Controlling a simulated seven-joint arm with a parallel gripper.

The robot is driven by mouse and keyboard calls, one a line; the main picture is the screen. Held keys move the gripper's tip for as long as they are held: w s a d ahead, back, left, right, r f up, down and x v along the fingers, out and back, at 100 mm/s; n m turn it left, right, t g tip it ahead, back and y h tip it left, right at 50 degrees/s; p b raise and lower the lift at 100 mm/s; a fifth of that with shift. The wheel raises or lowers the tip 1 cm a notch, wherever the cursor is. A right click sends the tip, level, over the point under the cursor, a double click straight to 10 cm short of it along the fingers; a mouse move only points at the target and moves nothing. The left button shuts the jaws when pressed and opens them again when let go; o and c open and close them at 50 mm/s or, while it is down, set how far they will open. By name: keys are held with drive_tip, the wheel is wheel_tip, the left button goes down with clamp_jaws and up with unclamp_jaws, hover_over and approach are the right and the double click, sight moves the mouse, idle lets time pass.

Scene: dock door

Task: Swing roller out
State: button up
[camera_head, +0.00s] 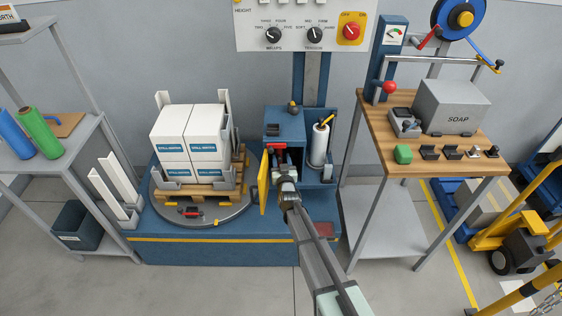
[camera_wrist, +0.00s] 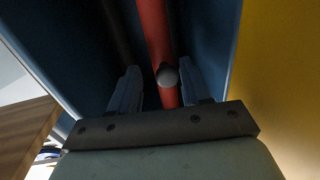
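My gripper (camera_head: 282,162) is at the front opening of the blue film carriage (camera_head: 284,124) on the wrapping machine. In the wrist view, my gripper (camera_wrist: 157,78) is open, with one finger on each side of a red roller or bar (camera_wrist: 153,35). A grey round knob (camera_wrist: 168,77) sits on or in front of the bar between the fingers. Gaps show on both sides, and I see no grip. In the head view, red parts (camera_head: 277,147) show just beyond my gripper; my arm hides the lower part of the opening.
A yellow door panel (camera_head: 263,184) stands open close left of my gripper; it also fills the right of the wrist view (camera_wrist: 285,80). A white film roll (camera_head: 319,146) stands to the right. Left is a turntable (camera_head: 212,218) with stacked boxes; right is a wooden bench (camera_head: 440,158).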

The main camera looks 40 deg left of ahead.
drive_tip(key=shift+s, duration=0.2)
drive_tip(key=v, duration=1.3)
drive_tip(key=shift+d, duration=0.25)
drive_tip(key=shift+o, duration=0.2)
drive_tip(key=shift+s, duration=0.1)
drive_tip(key=shift+m+g+y, duration=0.3)
drive_tip(key=shift+m, duration=0.3)
drive_tip(key=x, duration=1.4)
drive_tip(key=shift+w+a, duration=0.15)
drive_tip(key=shift+w, duration=0.05)
